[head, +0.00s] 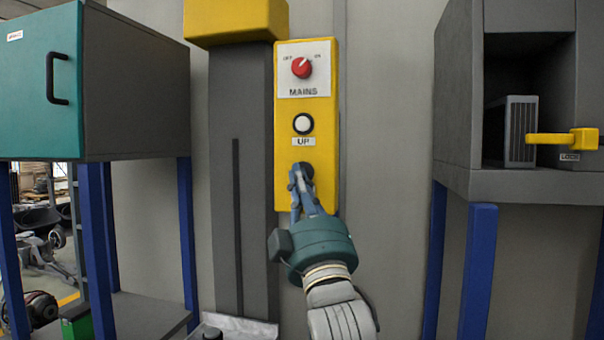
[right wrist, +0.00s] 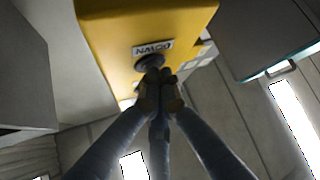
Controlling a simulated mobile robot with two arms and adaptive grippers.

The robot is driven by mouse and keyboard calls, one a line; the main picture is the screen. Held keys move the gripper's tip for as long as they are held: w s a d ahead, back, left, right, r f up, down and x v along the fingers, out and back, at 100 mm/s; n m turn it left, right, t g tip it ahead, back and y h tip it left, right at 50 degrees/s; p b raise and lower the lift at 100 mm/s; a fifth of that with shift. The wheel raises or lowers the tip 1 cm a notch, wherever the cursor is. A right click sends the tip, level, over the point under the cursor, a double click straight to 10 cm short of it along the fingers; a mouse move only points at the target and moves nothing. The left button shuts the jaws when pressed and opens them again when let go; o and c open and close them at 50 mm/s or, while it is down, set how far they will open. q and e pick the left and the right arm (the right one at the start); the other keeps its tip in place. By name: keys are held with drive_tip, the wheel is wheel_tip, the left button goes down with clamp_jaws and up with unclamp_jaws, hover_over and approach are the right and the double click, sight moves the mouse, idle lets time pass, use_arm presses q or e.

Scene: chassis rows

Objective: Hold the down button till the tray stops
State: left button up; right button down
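A yellow control box (head: 284,195) on the wall carries a red MAINS knob (head: 301,67), a white UP button (head: 303,124) and, below it, a dark button. In the right wrist view this dark DOWN button (right wrist: 148,62) sits beside its DOWN label (right wrist: 153,47). My right gripper (head: 301,178) is shut with nothing between its fingers. Its fingertips (right wrist: 160,76) are at the DOWN button and overlap it; I cannot tell whether it is pressed in. I cannot clearly make out the tray. My left gripper is not in view.
A grey column (head: 238,130) with a slot and a yellow top (head: 235,20) stands left of the box. A teal-doored cabinet (head: 45,80) on blue legs is at left. A grey open cabinet (head: 456,110) with a yellow handle (head: 560,138) is at right.

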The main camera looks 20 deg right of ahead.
idle(0.6)
drive_tip(key=shift+s+a, duration=0.4)
drive_tip(key=shift+s, duration=0.25)
drive_tip(key=s+a, duration=0.1)
drive_tip(key=s, duration=0.1)
drive_tip(key=s+a, duration=0.1)
drive_tip(key=s, duration=0.1)
drive_tip(key=shift+a, duration=0.4)
